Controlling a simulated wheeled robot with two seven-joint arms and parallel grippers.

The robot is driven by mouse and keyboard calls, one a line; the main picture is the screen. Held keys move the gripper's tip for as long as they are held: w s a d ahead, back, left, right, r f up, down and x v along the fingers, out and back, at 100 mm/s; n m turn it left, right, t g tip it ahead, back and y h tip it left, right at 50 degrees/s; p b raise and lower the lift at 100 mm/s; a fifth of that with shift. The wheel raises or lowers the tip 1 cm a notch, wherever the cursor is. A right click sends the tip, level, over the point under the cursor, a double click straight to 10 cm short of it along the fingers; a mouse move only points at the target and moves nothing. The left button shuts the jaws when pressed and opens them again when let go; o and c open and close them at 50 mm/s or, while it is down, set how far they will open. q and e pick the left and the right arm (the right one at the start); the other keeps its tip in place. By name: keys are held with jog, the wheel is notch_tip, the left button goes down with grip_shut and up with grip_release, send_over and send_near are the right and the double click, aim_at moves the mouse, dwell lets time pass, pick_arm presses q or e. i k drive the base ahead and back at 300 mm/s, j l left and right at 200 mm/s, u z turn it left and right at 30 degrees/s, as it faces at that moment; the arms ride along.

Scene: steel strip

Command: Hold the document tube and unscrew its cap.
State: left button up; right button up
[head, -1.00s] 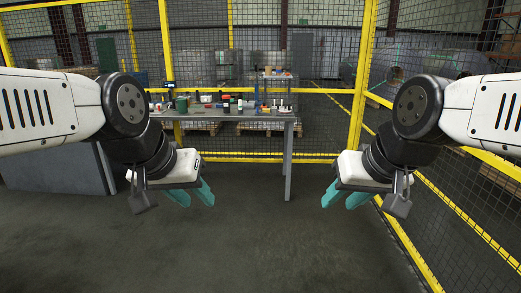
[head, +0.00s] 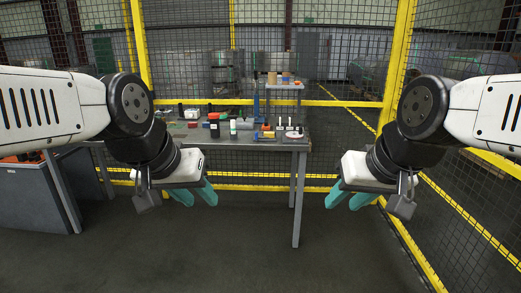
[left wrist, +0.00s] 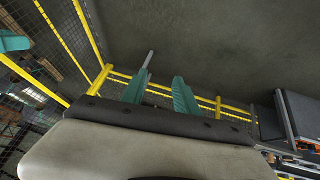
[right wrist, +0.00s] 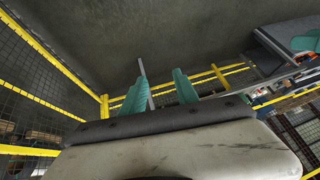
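I cannot pick out the document tube or its cap for certain among the small items on the workbench (head: 285,145). My left gripper (head: 198,197) hangs in front of the bench with its two teal fingers apart and nothing between them. The fingers also show spread in the left wrist view (left wrist: 158,90). My right gripper (head: 348,203) hangs to the right of the bench, also open and empty. Its spread fingers show in the right wrist view (right wrist: 160,88). Neither gripper touches anything.
On the bench are a red-and-black item (head: 214,125), a white-and-green bottle (head: 233,129) and a small raised shelf (head: 285,87). A grey cabinet (head: 35,200) with orange contents stands at the left. Yellow-framed mesh fencing (head: 395,60) runs behind and right. The floor ahead (head: 250,260) is clear.

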aim_at(215, 130)
jog(key=i+u, duration=0.15)
jog(key=i, duration=0.35)
jog(key=i+l+u, duration=0.15)
jog(key=i, duration=0.35)
jog(key=i+l+u, duration=0.15)
jog(key=i, duration=0.35)
jog(key=i+l+u, duration=0.35)
jog(key=i, duration=0.3)
jog(key=i+l+u, duration=0.4)
jog(key=i+l, duration=0.15)
jog(key=l, duration=0.2)
